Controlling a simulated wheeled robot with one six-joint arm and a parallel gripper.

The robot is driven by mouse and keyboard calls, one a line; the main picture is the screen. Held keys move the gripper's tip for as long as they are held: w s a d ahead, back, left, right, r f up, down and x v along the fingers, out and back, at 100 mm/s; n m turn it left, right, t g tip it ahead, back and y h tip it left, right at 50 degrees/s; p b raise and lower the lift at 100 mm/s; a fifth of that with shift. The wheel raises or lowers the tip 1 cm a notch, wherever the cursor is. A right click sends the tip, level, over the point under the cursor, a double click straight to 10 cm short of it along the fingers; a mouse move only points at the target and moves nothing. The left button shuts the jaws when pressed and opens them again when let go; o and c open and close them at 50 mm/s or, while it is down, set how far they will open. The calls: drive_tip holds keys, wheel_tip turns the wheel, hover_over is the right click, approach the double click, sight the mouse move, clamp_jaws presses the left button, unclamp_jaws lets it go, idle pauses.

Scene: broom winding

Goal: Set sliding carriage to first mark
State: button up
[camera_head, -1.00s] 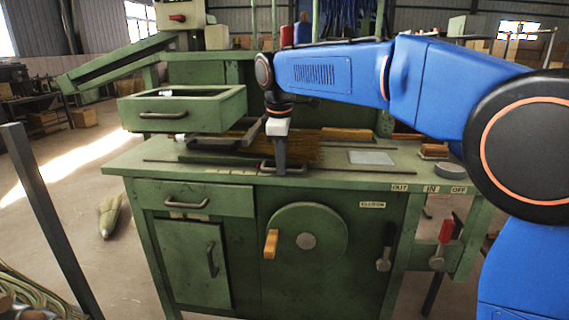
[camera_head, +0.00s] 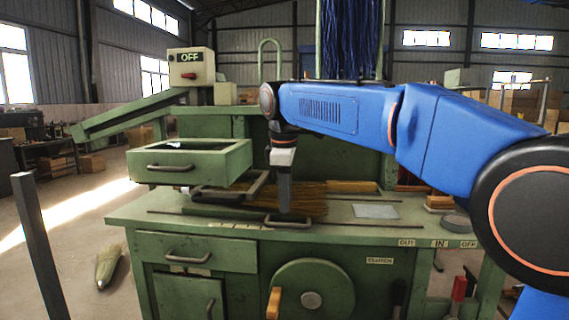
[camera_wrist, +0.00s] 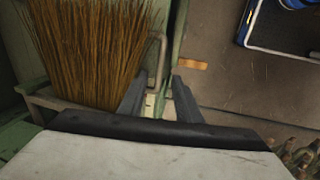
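The sliding carriage lies on the green bench top (camera_head: 150,213), with brown broom bristles (camera_head: 300,200) over it; its bent metal handle (camera_head: 303,221) is at the front edge. My gripper (camera_head: 285,210) points down at this handle. In the wrist view my gripper's two dark fingers (camera_wrist: 160,82) are apart, with the handle (camera_wrist: 161,52) reaching in between them; contact cannot be told. Small pale marks (camera_head: 237,225) sit on the bench's front edge, left of the handle. The bristles (camera_wrist: 88,45) are left of the fingers in the wrist view.
A green drawer box (camera_head: 190,160) stands above the bench at left, with a dark metal lever (camera_head: 235,188) beside it. A round wheel (camera_head: 320,285) with a wooden grip is on the bench front. A grey plate (camera_head: 375,211) lies to the right.

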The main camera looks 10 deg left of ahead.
wheel_tip(320, 180, up, 11)
drive_tip(key=s, duration=0.2)
drive_tip(key=shift+f, duration=0.15)
drive_tip(key=s+d+f+m, duration=0.3)
drive_tip(key=s+d+f, duration=0.1)
drive_tip(key=d, duration=0.5)
drive_tip(key=s+d+f+m+t, duration=0.1)
drive_tip(key=s+d+f+m, duration=0.2)
drive_tip(key=d, duration=0.5)
drive_tip(key=s+d+f+m, duration=0.3)
drive_tip(key=s+d+f, duration=0.1)
drive_tip(key=d, duration=0.5)
drive_tip(key=s+d+f+m, duration=0.4)
drive_tip(key=s+d+f, duration=0.2)
drive_tip(key=s+f, duration=0.3)
drive_tip(key=s+d+f+m+t, duration=0.1)
drive_tip(key=s+d+f+m, duration=0.3)
drive_tip(key=s+f, duration=0.6)
wheel_tip(320, 180, down, 4)
drive_tip(key=shift+s+d+f+m+t, duration=0.15)
drive_tip(key=shift+d+m+t, duration=0.2)
drive_tip(key=shift+d, duration=0.8)
